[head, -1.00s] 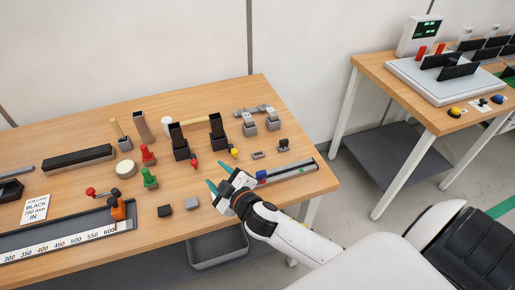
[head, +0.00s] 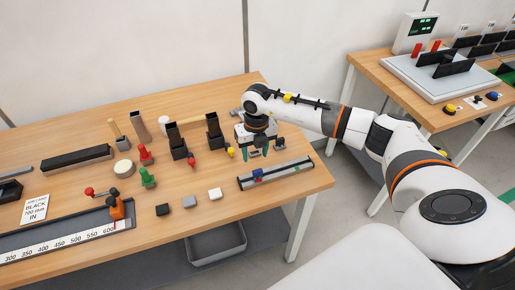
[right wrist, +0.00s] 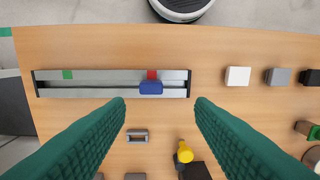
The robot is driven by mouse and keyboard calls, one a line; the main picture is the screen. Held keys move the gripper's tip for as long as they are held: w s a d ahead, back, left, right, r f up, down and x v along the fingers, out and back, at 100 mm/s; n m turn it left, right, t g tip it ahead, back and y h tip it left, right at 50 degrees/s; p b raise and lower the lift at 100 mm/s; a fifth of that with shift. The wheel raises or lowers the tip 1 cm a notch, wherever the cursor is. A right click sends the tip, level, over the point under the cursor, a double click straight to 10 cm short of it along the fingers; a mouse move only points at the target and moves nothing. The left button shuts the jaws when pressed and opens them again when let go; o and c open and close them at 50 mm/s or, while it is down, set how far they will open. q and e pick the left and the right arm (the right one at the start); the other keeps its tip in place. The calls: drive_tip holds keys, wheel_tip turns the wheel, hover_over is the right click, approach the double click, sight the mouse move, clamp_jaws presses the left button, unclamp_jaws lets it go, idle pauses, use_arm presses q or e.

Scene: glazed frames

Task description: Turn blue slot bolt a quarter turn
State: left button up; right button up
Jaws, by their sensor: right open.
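A small blue block, likely the blue slot bolt (head: 258,173), sits on a slotted metal rail (head: 290,172) near the table's right front edge. In the right wrist view the blue block (right wrist: 151,88) lies beside a red mark (right wrist: 152,74) on the rail. A green mark (right wrist: 68,74) is farther left on it. My right gripper (head: 254,152) points down above the table, just behind the rail. Its green fingers (right wrist: 160,104) are open and empty, apart from the blue block. Whether the block has a slot is too small to tell. My left gripper is out of view.
White (head: 215,194), grey (head: 190,202) and black (head: 162,210) blocks lie left of the rail. A yellow-topped piece (right wrist: 185,152) and a grey bracket (right wrist: 137,135) stand close to the fingers. A grey bin (head: 215,243) is below the table edge.

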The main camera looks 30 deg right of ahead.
drive_tip(key=d, duration=0.1)
drive_tip(key=b, duration=0.3)
hover_over(258, 170)
drive_tip(key=shift+a+f, duration=0.1)
drive_tip(key=shift+f, duration=1.9)
drive_tip(key=shift+f+b, duration=1.6)
drive_tip(key=shift+f, duration=0.8)
drive_tip(key=c, duration=0.6)
drive_tip(key=shift+c, duration=0.3)
